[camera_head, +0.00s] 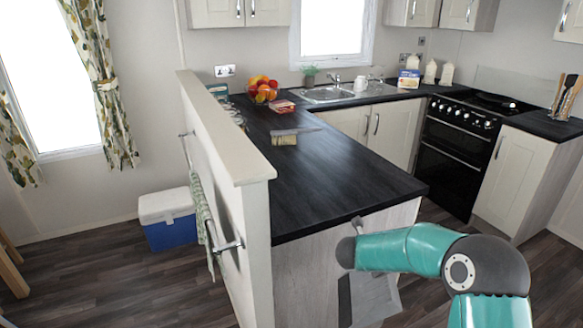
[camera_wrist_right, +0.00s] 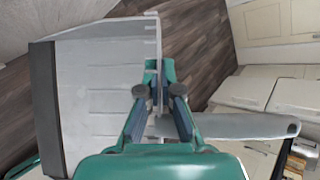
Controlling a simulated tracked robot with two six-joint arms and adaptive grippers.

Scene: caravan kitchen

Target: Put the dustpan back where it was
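The dustpan (camera_head: 374,298) is light grey with a dark lip. In the head view it is off the worktop, in front of the end panel of the peninsula and partly behind my right arm. In the right wrist view the dustpan (camera_wrist_right: 95,90) fills the left side, and its handle reaches to the right. My right gripper (camera_wrist_right: 159,75) is shut on the dustpan at its back wall, near the handle. In the head view the right gripper is hidden behind my arm. My left gripper is in neither view.
A brush (camera_head: 284,140) lies on the dark worktop (camera_head: 330,180), whose near half is clear. A fruit bowl (camera_head: 262,92) and a sink (camera_head: 330,94) are farther back. A raised ledge (camera_head: 222,125) edges the worktop's left side. A blue cool box (camera_head: 170,232) stands on the floor.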

